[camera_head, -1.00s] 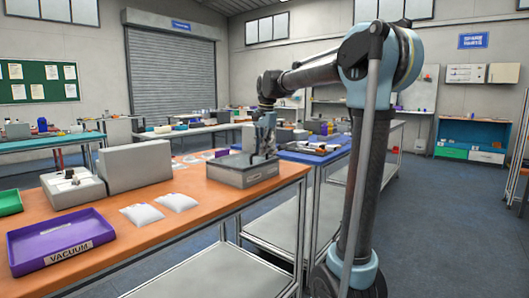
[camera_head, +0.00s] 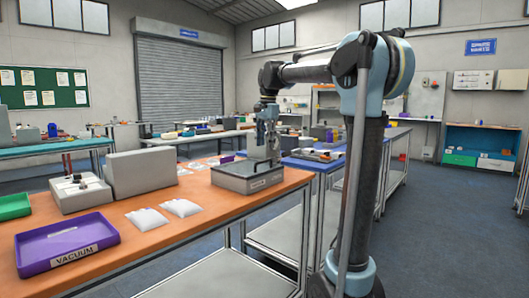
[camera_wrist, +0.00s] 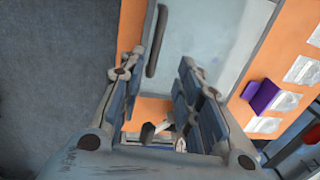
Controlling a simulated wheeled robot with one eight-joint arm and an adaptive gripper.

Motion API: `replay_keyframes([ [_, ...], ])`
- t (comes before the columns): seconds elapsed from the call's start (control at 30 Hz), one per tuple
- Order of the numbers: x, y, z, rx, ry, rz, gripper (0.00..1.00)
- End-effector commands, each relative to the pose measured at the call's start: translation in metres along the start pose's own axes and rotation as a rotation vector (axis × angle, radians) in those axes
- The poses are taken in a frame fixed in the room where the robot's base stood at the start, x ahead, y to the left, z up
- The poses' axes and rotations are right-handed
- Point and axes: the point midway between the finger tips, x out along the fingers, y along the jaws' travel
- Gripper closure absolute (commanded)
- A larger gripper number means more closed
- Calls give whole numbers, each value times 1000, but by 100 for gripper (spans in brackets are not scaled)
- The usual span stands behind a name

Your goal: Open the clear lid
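A shallow grey box (camera_head: 240,185) with a label on its front stands on the orange tabletop near its right end. Its pale, see-through lid (camera_wrist: 200,45) fills the upper middle of the wrist view, with a dark bar handle (camera_wrist: 157,42) along its left side. The lid looks flat on the box. My gripper (camera_head: 268,158) is over the right part of the box, pointing down. In the wrist view my gripper (camera_wrist: 158,70) is open, its two fingers apart on either side of the handle's near end. Nothing shows between the fingertips except the handle area; contact is unclear.
White packets (camera_head: 147,219) lie left of the box. A purple VACUUM tray (camera_head: 62,246), a green tray (camera_head: 14,206) and a grey machine (camera_head: 140,172) stand further left. A blue-topped bench (camera_head: 322,164) stands behind. Floor is open at right.

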Motion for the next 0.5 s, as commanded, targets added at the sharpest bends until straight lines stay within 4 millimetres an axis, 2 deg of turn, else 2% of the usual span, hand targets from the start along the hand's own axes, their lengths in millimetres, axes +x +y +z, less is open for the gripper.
replay_keyframes([
  [0.2, -41, 0, 0, 0, -1, 1, 69],
  [0.4, -65, 0, 0, 0, -1, 1, 69],
  [0.5, -71, 0, 0, 0, -1, 1, 69],
])
